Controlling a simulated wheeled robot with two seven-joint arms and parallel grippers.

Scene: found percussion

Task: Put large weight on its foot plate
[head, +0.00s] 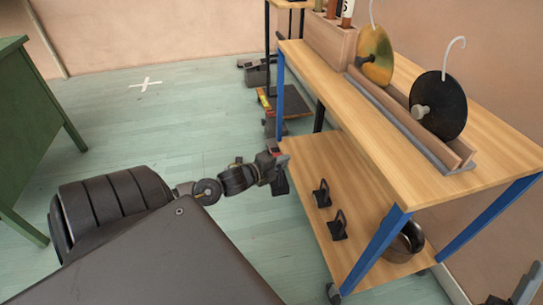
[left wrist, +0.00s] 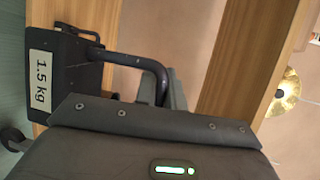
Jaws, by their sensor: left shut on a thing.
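The large weight is a black block with a white 1.5 kg label (left wrist: 45,78) and a bent bar handle (left wrist: 145,68) in the left wrist view. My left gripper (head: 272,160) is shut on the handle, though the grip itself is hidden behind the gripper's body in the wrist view. In the head view a dark part of the weight (head: 281,185) shows beside the gripper, at the left edge of the lower shelf. A dark board (head: 292,99) low behind the table may be a foot plate; I cannot tell for sure.
A wooden table (head: 490,125) with blue legs carries two upright discs on a rack. Its lower shelf (head: 310,165) holds two small black handled weights (head: 338,226) and a round pan (head: 405,243). A green table (head: 35,115) stands left. The floor between is clear. Dark parts show bottom right.

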